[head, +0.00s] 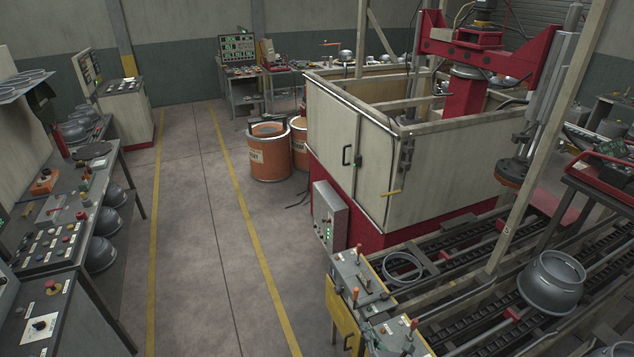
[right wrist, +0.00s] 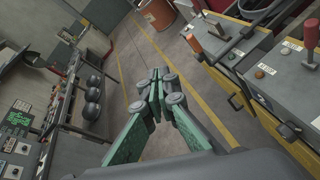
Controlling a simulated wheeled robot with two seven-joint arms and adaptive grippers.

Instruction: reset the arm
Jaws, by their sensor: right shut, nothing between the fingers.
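My right gripper (right wrist: 158,78) shows in the right wrist view, with green finger pads and grey joints. Its fingers are shut and nothing is between them. It is in the air, with grey floor behind its tips, and touches nothing that I can see. A grey control box (right wrist: 278,72) with levers and yellow front panels stands to its right, apart from it. The same control boxes (head: 362,288) show at the lower middle of the head view. I make out neither gripper in the head view, and my left gripper is in neither view.
A workbench (head: 62,222) with buttons and metal bowls runs along the left. A walled machine enclosure (head: 345,150) stands at centre right, with a roller track and a metal pot (head: 552,283) in front. Orange drums (head: 269,155) stand beside it. The aisle floor (head: 200,230) is clear.

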